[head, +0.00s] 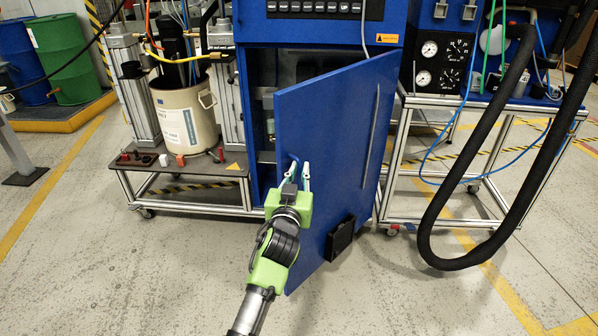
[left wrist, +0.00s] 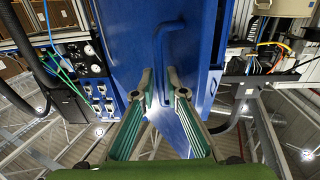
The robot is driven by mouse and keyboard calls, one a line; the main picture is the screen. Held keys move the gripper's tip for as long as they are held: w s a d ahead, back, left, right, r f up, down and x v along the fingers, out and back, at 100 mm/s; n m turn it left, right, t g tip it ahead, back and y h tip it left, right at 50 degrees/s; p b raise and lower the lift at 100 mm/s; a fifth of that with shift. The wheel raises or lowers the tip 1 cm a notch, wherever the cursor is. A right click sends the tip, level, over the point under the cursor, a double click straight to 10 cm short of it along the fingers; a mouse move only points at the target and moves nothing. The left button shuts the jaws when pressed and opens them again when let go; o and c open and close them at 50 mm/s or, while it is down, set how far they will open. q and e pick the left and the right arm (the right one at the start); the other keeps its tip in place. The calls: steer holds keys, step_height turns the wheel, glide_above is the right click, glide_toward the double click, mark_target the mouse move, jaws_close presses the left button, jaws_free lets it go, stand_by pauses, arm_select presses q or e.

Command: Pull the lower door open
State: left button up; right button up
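The lower door (head: 335,150) is a blue panel on the front of the blue cabinet (head: 255,95). It stands ajar, swung out from the left, with the dark inside showing behind it. My left gripper (head: 298,172) is at the door's left part, with its fingertips close to the door face. In the left wrist view a blue bar handle (left wrist: 159,60) on the door runs between the two fingertips of the gripper (left wrist: 160,85). The fingers are apart, with a gap seen on each side of the bar. My right gripper is not in view.
A wheeled cart with a white bucket (head: 185,118) stands to the left. A gauge cart (head: 440,150) and thick black hoses (head: 470,145) stand to the right. A black box (head: 341,238) is on the door's lower right. The floor in front is clear.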

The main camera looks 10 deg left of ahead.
arm_select(q)
steer(key=s, duration=1.2)
steer(key=shift+d, duration=0.1)
